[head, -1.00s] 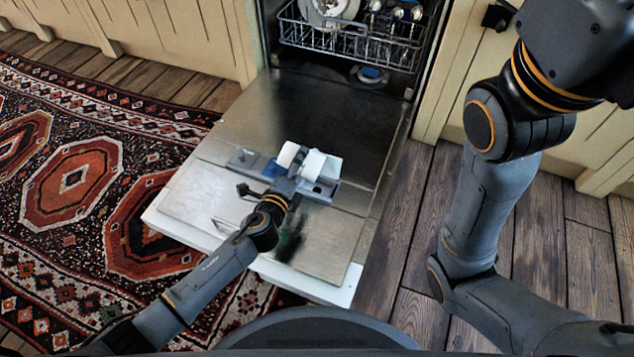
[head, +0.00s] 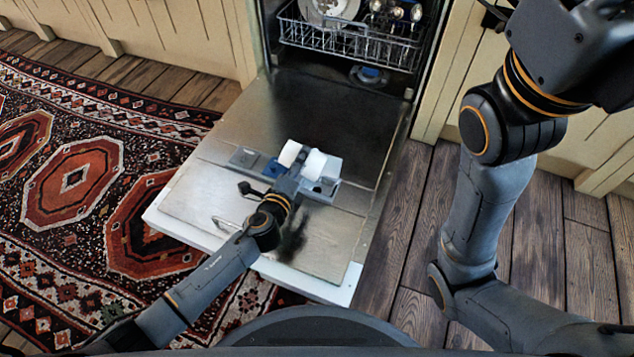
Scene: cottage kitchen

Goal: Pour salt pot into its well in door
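The white salt pot (head: 315,165) is over the open dishwasher door (head: 190,195), low above the dispenser strip. It appears tipped on its side, with white parts on both sides of my dark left gripper (head: 301,160), which looks shut around its middle. The strip has a grey square (head: 243,158) at left, a blue part (head: 275,168) beside it and a grey part (head: 326,186) at right. The gripper and pot cover its middle. I cannot see the pot's mouth or any falling salt. My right arm is at the right; its gripper is outside the view.
The lower rack (head: 345,40) with dishes is inside the dishwasher behind the door. A round blue-topped part (head: 369,75) sits on the dishwasher floor. A patterned rug (head: 70,180) lies at left. Wooden floor (head: 400,270) is free at right.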

